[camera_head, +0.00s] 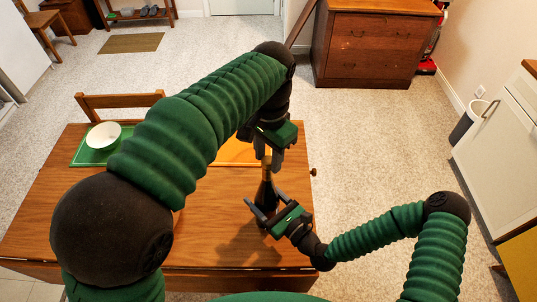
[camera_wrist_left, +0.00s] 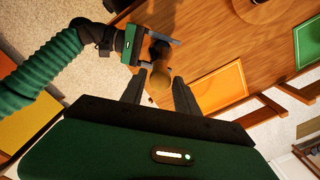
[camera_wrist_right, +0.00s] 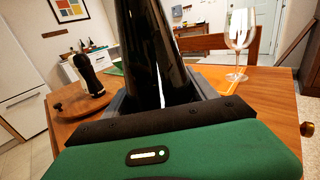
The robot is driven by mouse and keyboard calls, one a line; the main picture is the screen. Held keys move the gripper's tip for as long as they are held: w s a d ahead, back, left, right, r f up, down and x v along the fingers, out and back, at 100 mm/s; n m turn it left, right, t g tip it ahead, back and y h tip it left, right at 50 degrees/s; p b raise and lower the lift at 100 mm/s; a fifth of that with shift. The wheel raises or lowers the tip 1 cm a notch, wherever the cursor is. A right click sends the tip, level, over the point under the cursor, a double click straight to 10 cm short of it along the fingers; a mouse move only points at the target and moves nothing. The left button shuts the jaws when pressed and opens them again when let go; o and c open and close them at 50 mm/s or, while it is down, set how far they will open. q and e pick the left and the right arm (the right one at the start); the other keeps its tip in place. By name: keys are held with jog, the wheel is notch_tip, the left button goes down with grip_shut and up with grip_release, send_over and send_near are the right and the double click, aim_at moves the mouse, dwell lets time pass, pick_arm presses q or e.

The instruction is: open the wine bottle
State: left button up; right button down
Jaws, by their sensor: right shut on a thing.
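A dark wine bottle (camera_head: 266,188) stands on the wooden table, also seen in the right wrist view (camera_wrist_right: 148,50). My right gripper (camera_head: 266,210) is shut on the bottle's body from the near side. My left gripper (camera_head: 268,155) is above the bottle, pointing down. In the left wrist view its two fingers (camera_wrist_left: 160,82) are apart, on either side of a tan round bottle top (camera_wrist_left: 160,92), which looks like a cork. Gaps show beside it, and I cannot tell whether the fingers touch it. In the head view the left gripper partly hides the top.
A wine glass (camera_wrist_right: 240,42) and an orange placemat (camera_head: 230,152) are beyond the bottle. A dark mill (camera_wrist_right: 88,75) stands on a round board (camera_wrist_right: 72,108). A white bowl (camera_head: 103,135) sits on a green placemat (camera_head: 83,158). The table's right front is clear.

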aim_at(269, 160)
pick_arm(q)
jog(key=shift+o, duration=1)
notch_tip(269, 160, up, 8)
jog(key=shift+f, duration=0.15)
jog(key=shift+c, duration=0.2)
notch_tip(269, 160, down, 8)
jog(key=shift+r, duration=0.15)
grip_shut()
jog(key=n, duration=0.6)
